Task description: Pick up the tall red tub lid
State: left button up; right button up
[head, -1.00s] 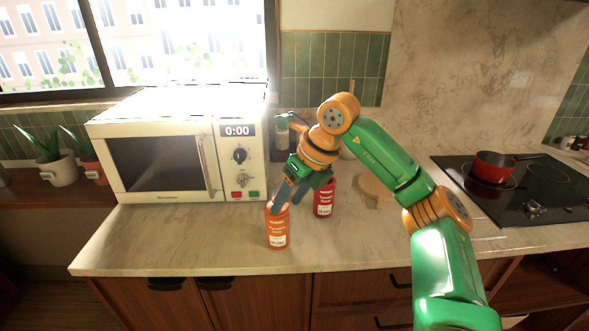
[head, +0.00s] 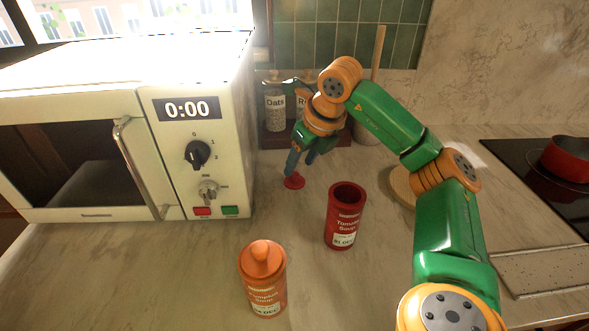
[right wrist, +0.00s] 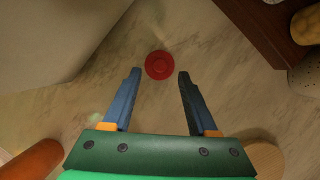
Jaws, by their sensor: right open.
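The red lid (head: 294,182) lies flat on the counter behind the open red tub (head: 346,220), which is labelled Tomato Soup and stands upright without a lid. My right gripper (head: 303,168) points down just above and beside the lid, its fingers partly covering the lid's far side. In the right wrist view the round lid (right wrist: 159,65) shows just beyond the fingertips, centred between the two blue fingers (right wrist: 156,72). The gripper is open and empty. The gap in height between fingertips and lid is hard to judge. My left gripper is not in view.
An orange tub (head: 264,285) with its lid on stands at the front. The microwave (head: 200,140) stands close on the left. A rack with jars, one an Oats jar (head: 275,108), is behind the gripper. A round wooden board (head: 402,188) lies to the right.

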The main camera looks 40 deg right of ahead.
aim_at(295, 174)
jog(key=x, duration=0.4)
jog(key=shift+w+d+f, duration=0.1)
jog(key=shift+w, duration=0.1)
jog(key=shift+s, duration=0.15)
jog(key=c, duration=0.7)
grip_shut()
